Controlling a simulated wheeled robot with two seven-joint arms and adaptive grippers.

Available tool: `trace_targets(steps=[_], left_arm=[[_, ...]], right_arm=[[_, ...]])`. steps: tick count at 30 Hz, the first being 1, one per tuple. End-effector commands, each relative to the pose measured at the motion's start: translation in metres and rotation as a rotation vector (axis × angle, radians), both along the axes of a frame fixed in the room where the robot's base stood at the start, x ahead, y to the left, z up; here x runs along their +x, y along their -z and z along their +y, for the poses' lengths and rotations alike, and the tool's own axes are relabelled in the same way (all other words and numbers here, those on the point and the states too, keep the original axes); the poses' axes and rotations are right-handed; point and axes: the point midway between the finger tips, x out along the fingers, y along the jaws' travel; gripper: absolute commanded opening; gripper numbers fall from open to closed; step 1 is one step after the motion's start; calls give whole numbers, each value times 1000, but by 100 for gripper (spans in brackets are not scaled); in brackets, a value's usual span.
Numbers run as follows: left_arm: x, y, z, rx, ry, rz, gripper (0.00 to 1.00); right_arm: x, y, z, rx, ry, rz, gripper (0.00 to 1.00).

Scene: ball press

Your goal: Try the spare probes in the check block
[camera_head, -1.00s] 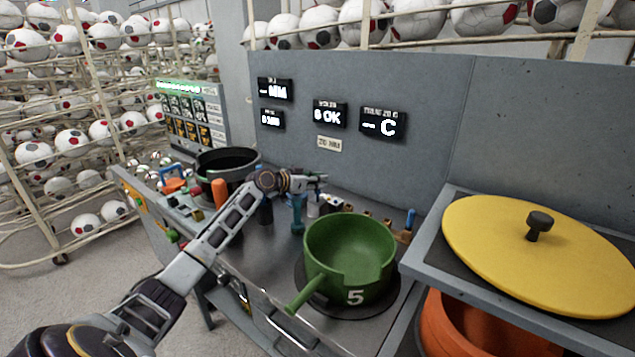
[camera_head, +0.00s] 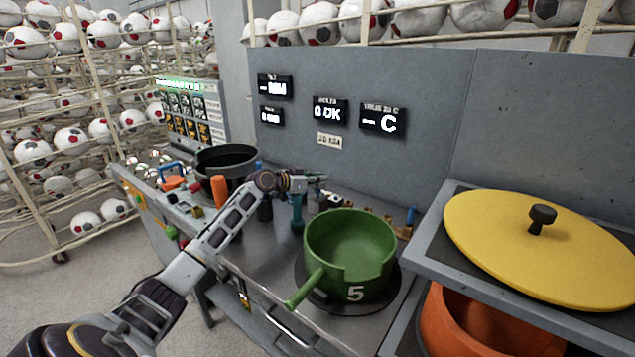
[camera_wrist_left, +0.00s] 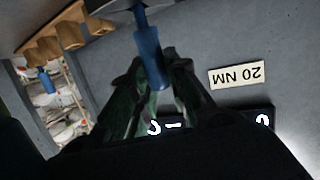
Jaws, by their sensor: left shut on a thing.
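My left gripper (camera_head: 322,179) is above the back of the bench, behind the green pot. In the left wrist view its dark fingers (camera_wrist_left: 158,95) are shut on a blue-handled probe (camera_wrist_left: 151,58). The far end of this probe meets a grey part at the picture's top edge; I cannot tell whether it is seated in anything. A brown wooden block (camera_wrist_left: 62,35) with several notches is beside it. Another blue-handled probe (camera_wrist_left: 46,81) is at that block, and a blue handle (camera_head: 411,215) stands at the row's right end in the head view. My right gripper is out of view.
The green pot (camera_head: 350,245) marked 5 stands in front of my left gripper. A dark pot (camera_head: 227,158) is at the left. A yellow lid (camera_head: 540,265) lies on the raised shelf at right, above an orange pot (camera_head: 455,325). A grey panel (camera_head: 420,80) with displays closes the back.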

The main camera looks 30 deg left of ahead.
Motion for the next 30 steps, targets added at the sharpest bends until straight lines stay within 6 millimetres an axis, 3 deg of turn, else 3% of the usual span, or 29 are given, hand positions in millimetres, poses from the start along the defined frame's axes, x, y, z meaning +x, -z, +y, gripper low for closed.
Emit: trace_targets(steps=[24, 25, 30], left_arm=[[0, 10, 0, 0, 0, 0, 0], [0, 9, 0, 0, 0, 0, 20], [0, 10, 0, 1, 0, 2, 42]], right_arm=[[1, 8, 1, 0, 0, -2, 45], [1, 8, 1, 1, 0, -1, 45], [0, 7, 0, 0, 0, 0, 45]])
